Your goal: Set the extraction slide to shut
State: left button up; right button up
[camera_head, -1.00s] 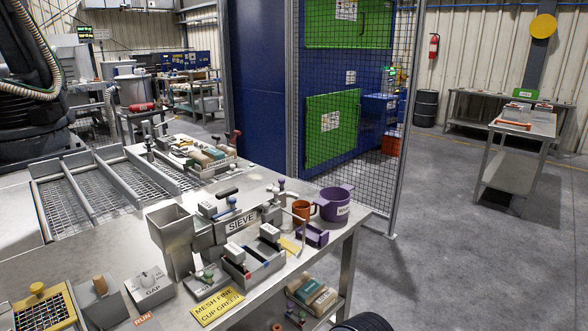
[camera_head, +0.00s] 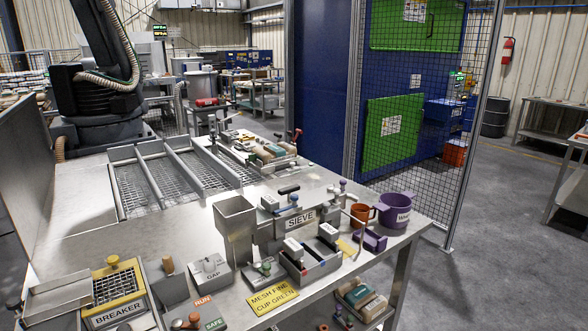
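I cannot make out any label naming the extraction slide, so I cannot tell which part it is or how it is set. A grey unit marked SIEVE (camera_head: 300,220) stands on the metal bench, with a hopper (camera_head: 235,217) at its left and a black-handled slider (camera_head: 289,189) on top. A grey block marked GAP (camera_head: 210,271) sits in front, left of the hopper. A yellow-framed box marked BREAKER (camera_head: 117,313) is at the lower left. A red-topped lever (camera_head: 297,134) stands at the back of the bench. Neither of my grippers shows.
A purple tub (camera_head: 396,209) and an orange mug (camera_head: 360,215) stand near the bench's right edge. Grey-framed mesh trays (camera_head: 150,188) fill the back left. A black machine arm (camera_head: 95,100) rises behind them.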

aim_at(292, 164)
jog(key=i+l+z, duration=0.35)
jog(key=l, duration=0.15)
jog(key=i+l+z, duration=0.95)
jog(key=i, duration=0.25)
jog(key=i+l+z, duration=0.25)
jog(key=i, duration=0.2)
jog(key=i+z, duration=0.25)
jog(key=i, duration=0.25)
jog(key=i+u, duration=0.35)
jog(key=i, duration=0.15)
jog(key=i+u, duration=0.4)
jog(key=i, duration=0.15)
jog(key=i+l+u, duration=0.35)
jog(key=i+j+u, duration=0.25)
jog(key=u, duration=0.15)
jog(key=i+u, duration=0.85)
jog(key=i+l+u, duration=0.15)
jog(key=i+u, duration=0.25)
jog(key=i+j+u, duration=0.25)
jog(key=i, duration=0.25)
jog(key=i+j+u, duration=0.25)
jog(key=i, duration=0.25)
jog(key=i+j+u, duration=0.25)
jog(key=i, duration=0.25)
jog(key=l, duration=0.1)
